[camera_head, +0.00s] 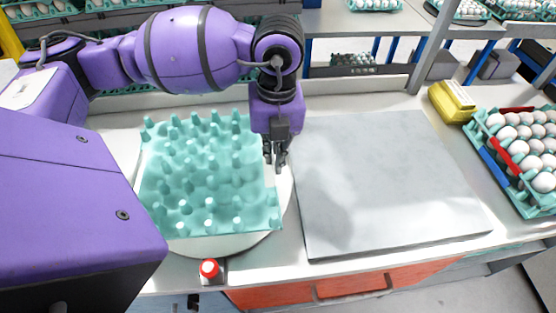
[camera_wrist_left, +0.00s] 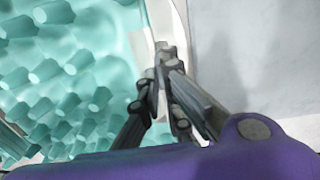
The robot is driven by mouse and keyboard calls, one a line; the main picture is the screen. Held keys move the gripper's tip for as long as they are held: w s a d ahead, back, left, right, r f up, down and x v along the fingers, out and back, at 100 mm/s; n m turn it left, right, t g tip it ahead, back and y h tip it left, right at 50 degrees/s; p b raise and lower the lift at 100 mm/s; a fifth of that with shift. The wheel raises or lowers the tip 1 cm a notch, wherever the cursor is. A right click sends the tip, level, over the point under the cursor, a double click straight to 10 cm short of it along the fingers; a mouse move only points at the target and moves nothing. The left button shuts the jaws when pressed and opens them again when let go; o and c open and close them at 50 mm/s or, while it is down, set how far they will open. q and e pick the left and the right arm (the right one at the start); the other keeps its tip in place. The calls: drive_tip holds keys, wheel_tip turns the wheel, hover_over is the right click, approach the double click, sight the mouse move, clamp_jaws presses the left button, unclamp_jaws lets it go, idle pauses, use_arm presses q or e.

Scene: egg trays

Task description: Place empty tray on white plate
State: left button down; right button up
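An empty teal egg tray (camera_head: 205,170) with rows of pegs lies on a round white plate (camera_head: 262,243) at the left of the counter. The plate's rim shows around the tray's right and front sides. My left gripper (camera_head: 275,163) points down at the tray's right edge, over the plate's rim. In the left wrist view, its fingers (camera_wrist_left: 161,75) have a narrow gap between them, and the tray (camera_wrist_left: 75,75) is just to their left. I see nothing clearly held between them. The fingertips' contact with the tray cannot be made out. My right gripper is not in view.
A grey slab (camera_head: 385,180) lies close to the right of the plate. A red-topped button (camera_head: 209,269) stands at the counter's front edge. A yellow box (camera_head: 452,101) and a tray of white eggs (camera_head: 528,203) are at the right. Shelves with egg trays stand behind.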

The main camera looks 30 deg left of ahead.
use_arm(q)
drive_tip(key=shift+w+f, duration=0.65)
drive_tip(key=shift+f, duration=0.15)
drive_tip(key=shift+w+f, duration=0.2)
drive_tip(key=shift+f, duration=1.7)
drive_tip(key=shift+f, duration=0.15)
drive_tip(key=c, duration=2)
unclamp_jaws()
drive_tip(key=shift+r, duration=0.2)
drive_tip(key=r, duration=1.2)
drive_tip(key=shift+w+d+r, duration=0.1)
drive_tip(key=shift+w+d, duration=0.1)
drive_tip(key=shift+d, duration=0.05)
